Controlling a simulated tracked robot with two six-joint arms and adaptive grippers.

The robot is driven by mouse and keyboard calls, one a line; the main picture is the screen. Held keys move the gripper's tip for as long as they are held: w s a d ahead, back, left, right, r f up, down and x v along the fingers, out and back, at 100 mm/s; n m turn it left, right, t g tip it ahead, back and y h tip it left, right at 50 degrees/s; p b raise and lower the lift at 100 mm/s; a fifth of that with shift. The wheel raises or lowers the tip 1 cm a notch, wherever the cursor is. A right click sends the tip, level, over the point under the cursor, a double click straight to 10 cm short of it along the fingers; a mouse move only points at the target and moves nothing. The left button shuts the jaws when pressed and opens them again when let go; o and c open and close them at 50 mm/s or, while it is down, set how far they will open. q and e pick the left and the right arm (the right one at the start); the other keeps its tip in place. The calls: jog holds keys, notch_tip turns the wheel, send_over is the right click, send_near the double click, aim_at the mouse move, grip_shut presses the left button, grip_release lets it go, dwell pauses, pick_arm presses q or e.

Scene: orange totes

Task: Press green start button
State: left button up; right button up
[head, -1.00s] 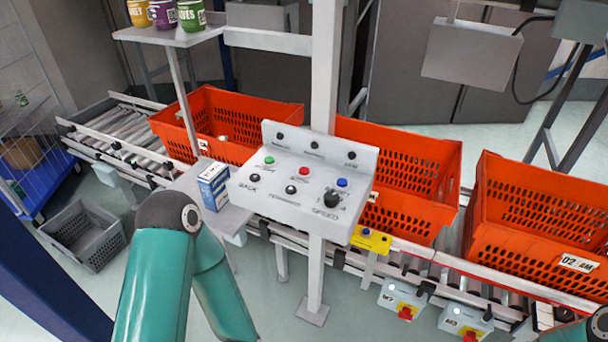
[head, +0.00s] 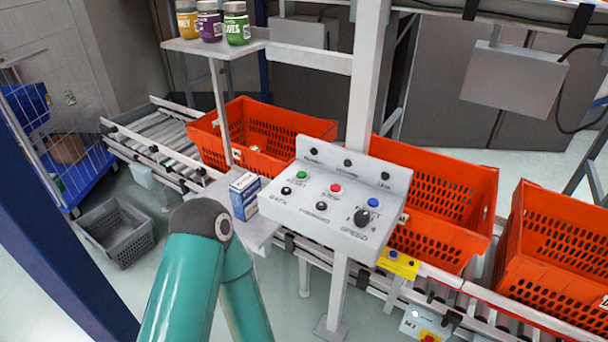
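A white control panel (head: 300,205) stands on a post in the middle of the head view. The green button (head: 301,175) is at the upper left of its face, with a red button (head: 336,188) and a blue button (head: 373,202) to its right. A black button marked BACK, another black button and a black speed knob (head: 361,217) sit in the row below. My teal arm is at the lower left, apart from the panel. Neither gripper is in view.
A blue and white box (head: 244,195) stands on a small shelf left of the panel. Orange totes (head: 440,210) sit on a roller conveyor behind it. Several jars (head: 209,22) stand on an upper shelf. A grey crate (head: 116,232) is on the floor at left.

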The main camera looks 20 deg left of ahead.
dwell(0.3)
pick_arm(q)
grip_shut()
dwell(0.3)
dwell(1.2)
